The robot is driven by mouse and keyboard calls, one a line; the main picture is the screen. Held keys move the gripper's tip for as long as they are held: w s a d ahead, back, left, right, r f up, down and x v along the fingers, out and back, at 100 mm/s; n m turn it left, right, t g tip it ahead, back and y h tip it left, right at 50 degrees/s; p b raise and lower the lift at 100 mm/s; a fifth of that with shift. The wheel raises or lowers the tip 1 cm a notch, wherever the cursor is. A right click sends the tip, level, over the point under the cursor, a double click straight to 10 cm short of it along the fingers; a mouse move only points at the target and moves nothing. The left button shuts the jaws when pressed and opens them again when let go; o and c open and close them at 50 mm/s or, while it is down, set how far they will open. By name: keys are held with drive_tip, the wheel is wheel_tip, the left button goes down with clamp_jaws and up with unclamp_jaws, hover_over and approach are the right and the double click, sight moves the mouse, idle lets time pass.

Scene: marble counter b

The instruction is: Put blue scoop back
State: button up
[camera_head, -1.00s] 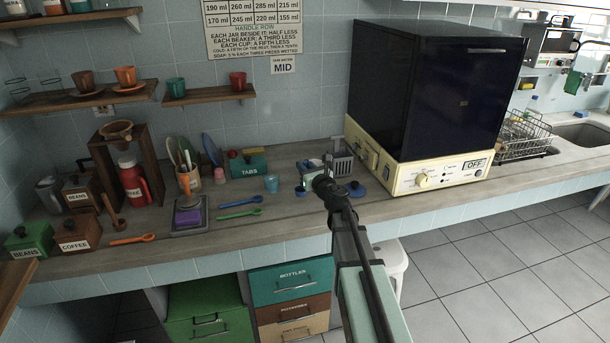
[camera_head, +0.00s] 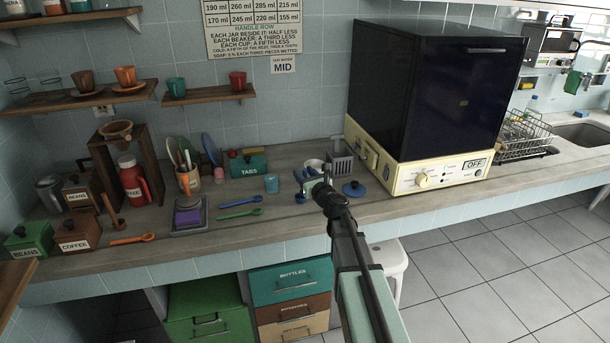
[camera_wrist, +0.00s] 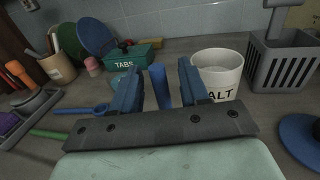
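The blue scoop (camera_wrist: 158,86) shows as a narrow blue handle between my two fingers in the wrist view. Its other end is hidden behind the gripper. A blue piece, seemingly part of the scoop (camera_head: 300,197), shows on the counter left of my gripper in the head view. My gripper (camera_wrist: 160,88) has dark blue fingers, one on each side of the handle with slim gaps. It is low over the counter; in the head view my gripper (camera_head: 307,176) partly covers this area. A white open salt jar (camera_wrist: 217,74) stands just beyond the right finger; its contents are hidden.
A round blue lid (camera_head: 354,188) lies right of my gripper. A grey slotted basket (camera_head: 342,164) stands behind it. A teal cup (camera_head: 271,183), a green TABS box (camera_head: 248,167) and blue and green spoons (camera_head: 240,201) lie to the left. The cream-based machine (camera_head: 430,175) bounds the right side.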

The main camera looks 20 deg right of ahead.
drive_tip(key=shift+r, duration=0.1)
drive_tip(key=shift+r, duration=0.1)
drive_tip(key=v, duration=1.2)
